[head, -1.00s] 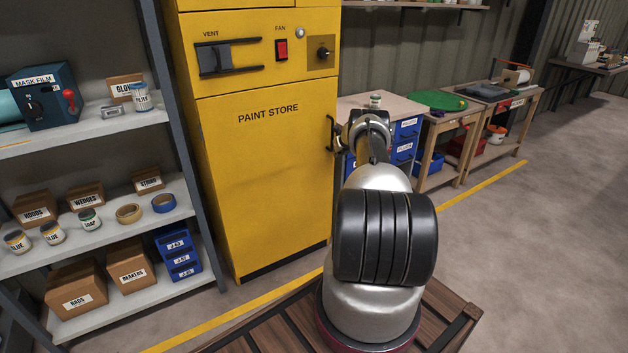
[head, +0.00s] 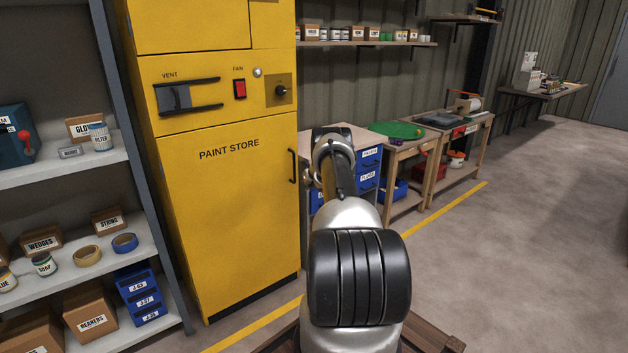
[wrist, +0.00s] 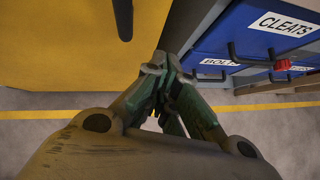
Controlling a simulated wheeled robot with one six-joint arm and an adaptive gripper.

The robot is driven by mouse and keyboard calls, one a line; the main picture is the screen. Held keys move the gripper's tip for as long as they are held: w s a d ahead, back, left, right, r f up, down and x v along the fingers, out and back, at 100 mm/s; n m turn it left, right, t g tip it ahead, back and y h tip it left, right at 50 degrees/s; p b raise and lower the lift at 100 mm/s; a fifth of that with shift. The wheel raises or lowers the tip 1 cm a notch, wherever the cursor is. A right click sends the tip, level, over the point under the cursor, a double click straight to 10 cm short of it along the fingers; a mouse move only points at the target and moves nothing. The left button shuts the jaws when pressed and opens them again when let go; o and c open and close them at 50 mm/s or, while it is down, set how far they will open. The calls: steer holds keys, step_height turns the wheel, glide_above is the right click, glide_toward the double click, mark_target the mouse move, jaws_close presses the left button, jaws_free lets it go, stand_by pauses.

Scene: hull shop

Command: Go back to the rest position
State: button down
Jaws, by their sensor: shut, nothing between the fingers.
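My gripper (wrist: 168,88) shows in the wrist view, its green-padded fingers shut together and empty. It points toward the gap between the yellow paint store cabinet (wrist: 60,45) and the blue drawers, and touching cannot be told. In the head view my arm rises in front of the camera, and its far end is in front of the drawer unit, just right of the paint store (head: 225,210). The gripper's fingers are hidden there behind the arm.
Blue drawers (wrist: 240,42) with a CLEATS label stand close to the gripper. The cabinet's dark handle (head: 293,166) sticks out near my arm. A loaded shelf (head: 60,170) stands at left. Benches with a green disc (head: 396,130) stand beyond. The floor (head: 530,240) at right is clear.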

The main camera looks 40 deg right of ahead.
steer(key=d+v, duration=0.1)
steer(key=v, duration=0.6)
steer(key=shift+s+r, duration=0.2)
steer(key=shift+s, duration=0.15)
